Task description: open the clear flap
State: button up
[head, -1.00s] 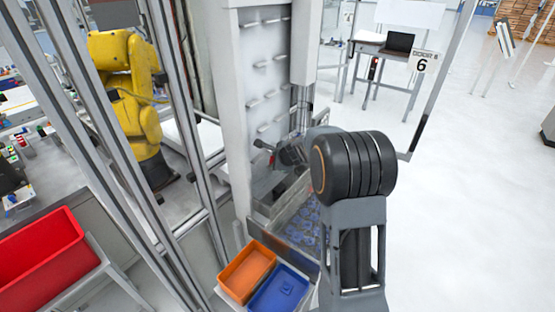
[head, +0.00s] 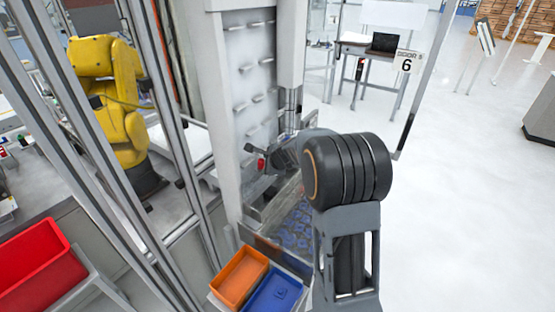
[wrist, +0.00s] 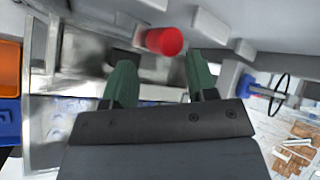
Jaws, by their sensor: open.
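A red knob (wrist: 165,40) shows in the wrist view, just beyond and between my fingertips. It also shows as a small red spot in the head view (head: 261,163). My gripper (wrist: 160,62) is open, with one green finger on each side below the knob; I cannot tell whether they touch it. In the head view my gripper (head: 256,158) is at the foot of the white pegged panel, partly hidden by my arm. The clear flap is hard to make out; a glassy pane (wrist: 85,52) at the left of the wrist view may be part of it.
A metal bin with blue parts (head: 296,228) lies below my gripper. An orange box (head: 238,276) and a blue box (head: 278,292) stand in front of it. The white pegged panel (head: 250,75) rises behind. Metal posts stand left; open floor (head: 470,200) lies right.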

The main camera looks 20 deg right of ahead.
jog(key=v, duration=1.2)
jog(key=shift+d+r, duration=0.15)
jog(key=shift+r, duration=0.1)
jog(key=shift+s, duration=0.15)
